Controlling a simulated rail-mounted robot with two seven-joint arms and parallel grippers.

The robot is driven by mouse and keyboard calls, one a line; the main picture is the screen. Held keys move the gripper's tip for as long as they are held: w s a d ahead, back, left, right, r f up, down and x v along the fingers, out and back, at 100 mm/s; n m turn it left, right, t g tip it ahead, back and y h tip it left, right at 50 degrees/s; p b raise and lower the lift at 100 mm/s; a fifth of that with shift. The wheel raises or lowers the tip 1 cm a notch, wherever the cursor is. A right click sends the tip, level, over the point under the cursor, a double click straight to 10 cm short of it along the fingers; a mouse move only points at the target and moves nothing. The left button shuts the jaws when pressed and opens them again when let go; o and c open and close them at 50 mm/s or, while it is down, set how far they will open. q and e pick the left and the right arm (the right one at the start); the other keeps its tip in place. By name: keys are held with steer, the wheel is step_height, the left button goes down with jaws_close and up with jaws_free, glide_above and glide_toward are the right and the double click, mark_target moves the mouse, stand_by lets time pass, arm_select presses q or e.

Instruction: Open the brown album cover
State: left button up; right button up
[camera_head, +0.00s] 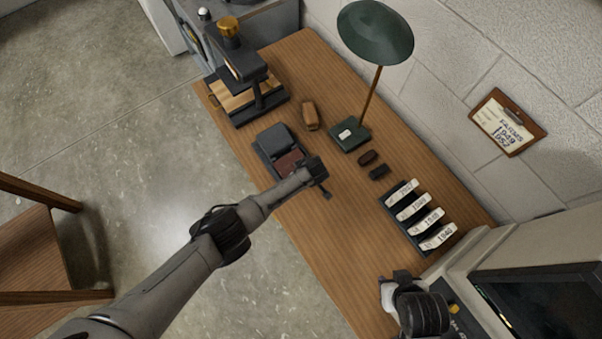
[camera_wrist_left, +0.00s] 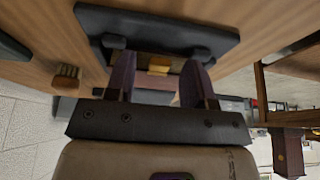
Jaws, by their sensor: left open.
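A dark grey case (camera_head: 272,138) lies on the desk in the head view, with a reddish-brown panel (camera_head: 289,163) at its near end. The panel may be the brown album cover; my left arm and gripper partly hide it. My left gripper (camera_head: 322,181) is over the desk just right of the panel; contact cannot be told. In the left wrist view its two fingers (camera_wrist_left: 159,80) are apart with nothing clearly held. A dark flat piece (camera_wrist_left: 165,22) shows beyond the fingertips. My right gripper (camera_head: 397,281) is low at the right, its fingers unclear.
A green lamp (camera_head: 376,32), a brown brush-like block (camera_head: 310,115) and two small dark blocks (camera_head: 367,157) stand behind the case. A dark rack (camera_head: 394,218) with year labels is to the right. A press-like device (camera_head: 240,85) stands at the far left.

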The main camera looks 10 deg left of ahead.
arm_select(q)
steer(key=shift+c, duration=0.5)
jaws_close()
